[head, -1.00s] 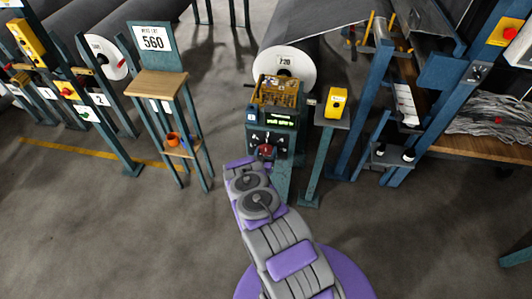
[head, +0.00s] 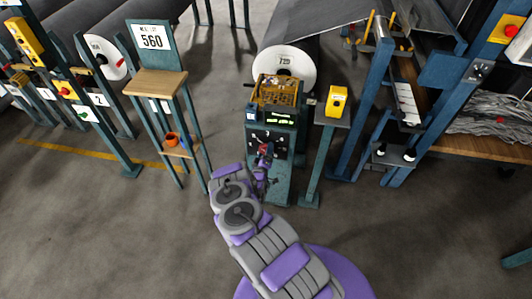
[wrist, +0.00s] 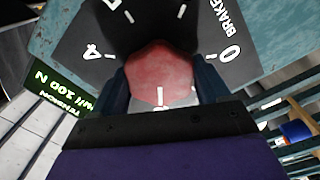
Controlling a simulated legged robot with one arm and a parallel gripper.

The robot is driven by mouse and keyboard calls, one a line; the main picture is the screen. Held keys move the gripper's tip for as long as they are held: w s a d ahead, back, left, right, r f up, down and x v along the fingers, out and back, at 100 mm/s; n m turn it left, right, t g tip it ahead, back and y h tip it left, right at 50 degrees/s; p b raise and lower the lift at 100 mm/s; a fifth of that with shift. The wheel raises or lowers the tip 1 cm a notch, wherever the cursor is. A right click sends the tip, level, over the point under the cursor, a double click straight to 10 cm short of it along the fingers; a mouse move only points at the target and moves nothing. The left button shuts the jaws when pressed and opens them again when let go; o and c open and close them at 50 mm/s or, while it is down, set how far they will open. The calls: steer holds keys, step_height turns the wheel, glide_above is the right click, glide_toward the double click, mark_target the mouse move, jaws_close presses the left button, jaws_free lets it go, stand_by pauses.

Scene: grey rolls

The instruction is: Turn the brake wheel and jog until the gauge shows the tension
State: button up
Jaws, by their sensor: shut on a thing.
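The red brake wheel (wrist: 160,72) sits on a black dial plate with white marks and the word BRAKE in the wrist view. My gripper (wrist: 165,88) is shut on it, one dark finger on each side. In the head view my gripper (head: 264,152) is at the front of the teal control stand (head: 284,180).
A yellow jog box (head: 337,101) stands on a post right of the stand. A large grey roll with a white end disc (head: 285,65) lies behind. The grey floor in front is clear.

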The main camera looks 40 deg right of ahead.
steer(key=shift+w+a+f+n, duration=0.15)
steer(key=shift+a+n, duration=0.1)
steer(key=shift+n, duration=0.75)
steer(key=o, duration=1)
steer(key=shift+a, duration=0.1)
steer(key=shift+c, duration=0.2)
steer(key=shift+o, duration=0.4)
steer(key=p+v, duration=0.1)
steer(key=v, duration=1.6)
steer(key=shift+s, duration=0.25)
